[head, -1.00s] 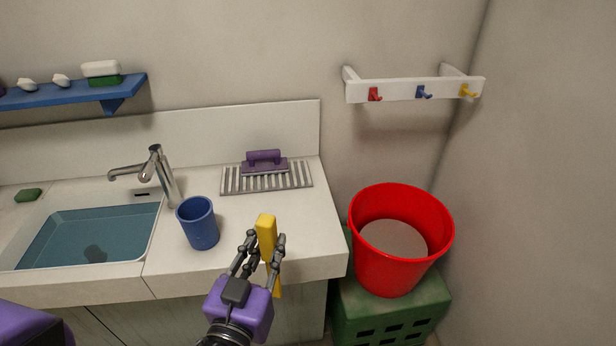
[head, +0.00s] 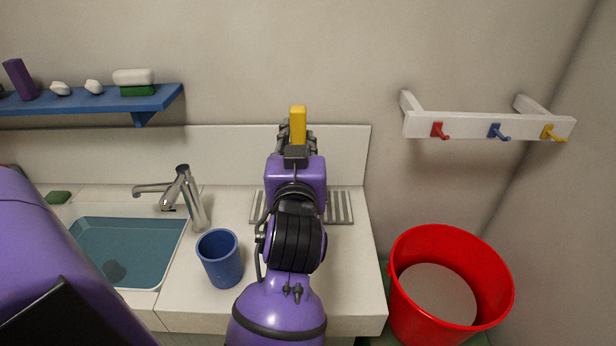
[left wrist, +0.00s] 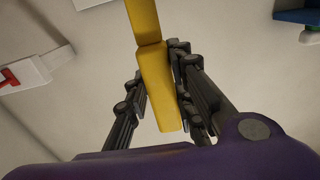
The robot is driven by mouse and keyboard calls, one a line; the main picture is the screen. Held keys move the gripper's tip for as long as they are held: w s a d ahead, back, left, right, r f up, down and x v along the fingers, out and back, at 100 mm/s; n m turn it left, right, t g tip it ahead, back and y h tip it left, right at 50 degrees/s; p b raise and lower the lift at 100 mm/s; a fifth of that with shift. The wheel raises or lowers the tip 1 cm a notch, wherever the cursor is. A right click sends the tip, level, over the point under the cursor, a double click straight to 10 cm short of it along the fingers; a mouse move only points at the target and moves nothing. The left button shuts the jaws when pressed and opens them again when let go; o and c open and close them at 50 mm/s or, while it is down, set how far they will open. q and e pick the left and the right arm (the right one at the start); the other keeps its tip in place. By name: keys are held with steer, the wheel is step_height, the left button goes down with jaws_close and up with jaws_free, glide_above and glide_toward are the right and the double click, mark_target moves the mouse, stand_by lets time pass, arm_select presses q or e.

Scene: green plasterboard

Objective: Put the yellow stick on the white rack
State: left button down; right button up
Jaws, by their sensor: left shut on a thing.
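The yellow stick (head: 298,122) is held upright in my left gripper (head: 298,134), in front of the back wall above the counter. In the left wrist view the stick (left wrist: 154,70) runs between the dark fingers of the gripper (left wrist: 160,85), which are shut on it. The white rack (head: 470,124) is fixed to the wall on the right, clear of the stick, with a red, a blue and a yellow hook. A white part of a rack with a red hook (left wrist: 25,73) shows at the left wrist view's left edge. My right gripper is not in view.
A ribbed drying rack (head: 341,208) lies on the counter, partly hidden behind my arm. A blue cup (head: 220,258) stands by the sink (head: 130,250) and tap (head: 183,190). A red bucket (head: 408,290) is below the white rack. A blue shelf (head: 90,104) holds small items.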

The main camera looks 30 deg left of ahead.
arm_select(q)
steer(key=w+a+f, duration=0.3)
steer(key=w+f, duration=0.8)
steer(key=f, duration=0.1)
steer(key=shift+a+b, duration=0.25)
steer(key=shift+b, duration=0.15)
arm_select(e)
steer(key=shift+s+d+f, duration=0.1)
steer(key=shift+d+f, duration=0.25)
arm_select(q)
steer(key=shift+f, duration=0.4)
steer(key=c, duration=1.5)
jaws_free()
steer(key=shift+r, duration=0.15)
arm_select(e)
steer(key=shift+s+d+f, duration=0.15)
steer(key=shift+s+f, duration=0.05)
arm_select(q)
steer(key=shift+r, duration=0.1)
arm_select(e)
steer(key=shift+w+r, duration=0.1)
